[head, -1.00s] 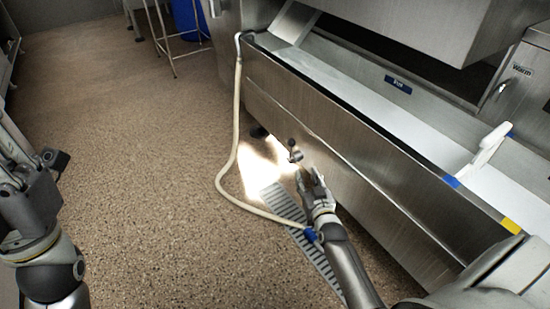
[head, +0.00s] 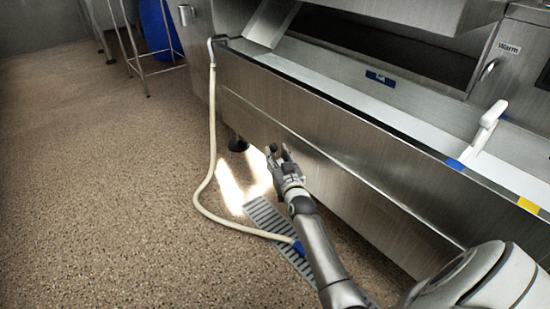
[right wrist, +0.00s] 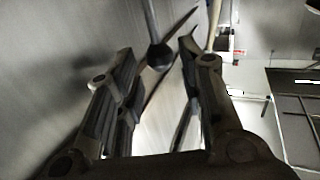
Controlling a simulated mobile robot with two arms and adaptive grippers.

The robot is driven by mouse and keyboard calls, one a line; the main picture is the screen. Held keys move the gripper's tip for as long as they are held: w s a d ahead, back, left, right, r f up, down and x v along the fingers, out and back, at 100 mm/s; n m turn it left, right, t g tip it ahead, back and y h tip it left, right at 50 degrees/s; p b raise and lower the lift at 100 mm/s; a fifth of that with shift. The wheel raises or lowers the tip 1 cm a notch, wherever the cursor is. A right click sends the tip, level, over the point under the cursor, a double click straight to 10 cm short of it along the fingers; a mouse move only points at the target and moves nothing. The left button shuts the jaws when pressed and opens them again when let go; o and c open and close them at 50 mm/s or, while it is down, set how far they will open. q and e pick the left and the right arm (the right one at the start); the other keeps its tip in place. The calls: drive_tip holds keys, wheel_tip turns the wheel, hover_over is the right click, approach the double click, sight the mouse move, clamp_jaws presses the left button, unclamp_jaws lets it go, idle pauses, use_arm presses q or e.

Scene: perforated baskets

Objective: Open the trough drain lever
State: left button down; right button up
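The drain lever (right wrist: 158,55) shows in the right wrist view as a dark rod with a rounded end, between the two fingertips. I see no finger pressed against it. In the head view the fingers overlap its spot, so the lever is hard to make out there. My right gripper (head: 279,153) is open, low beside the front wall of the steel trough (head: 330,178). My left gripper is out of view.
A cream hose (head: 209,130) hangs from the trough's left end and runs along the floor to a blue end piece (head: 298,248). It crosses a grey floor grate (head: 268,216). A white-handled tool (head: 485,130) rests at the trough rim.

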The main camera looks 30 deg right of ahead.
drive_tip(key=shift+b+x, duration=0.5)
drive_tip(key=shift+x, duration=0.7)
clamp_jaws()
